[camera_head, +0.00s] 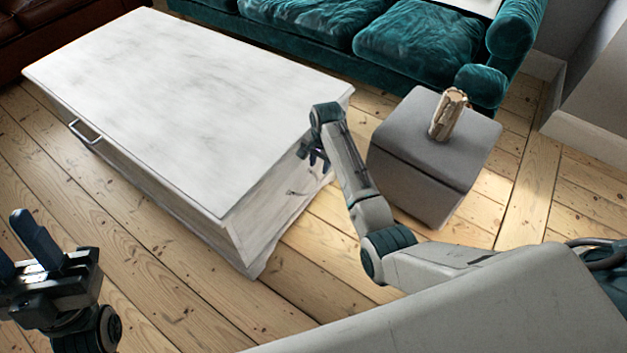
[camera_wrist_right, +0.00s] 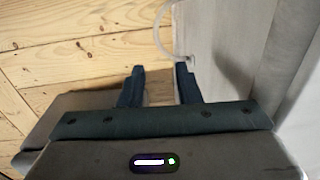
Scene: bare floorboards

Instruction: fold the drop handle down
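The white chest-like table (camera_head: 190,90) stands on the floor, with a metal drop handle (camera_head: 84,132) standing out from its long side. Another pale curved handle (camera_wrist_right: 160,35) stands out from a whitish panel in the right wrist view. My right gripper (camera_head: 312,155) is at the chest's right end. Its two dark fingers (camera_wrist_right: 161,72) are apart with nothing between them, and the right fingertip is close to the handle's lower end; I cannot tell whether they touch. My left gripper (camera_head: 18,240) is open and empty at the left, away from the chest.
A grey cube stool (camera_head: 410,160) with a bundle of wooden pieces (camera_head: 447,115) on it stands right of my right forearm. A teal sofa (camera_head: 400,40) is behind. Bare floorboards (camera_head: 150,270) lie in front of the chest.

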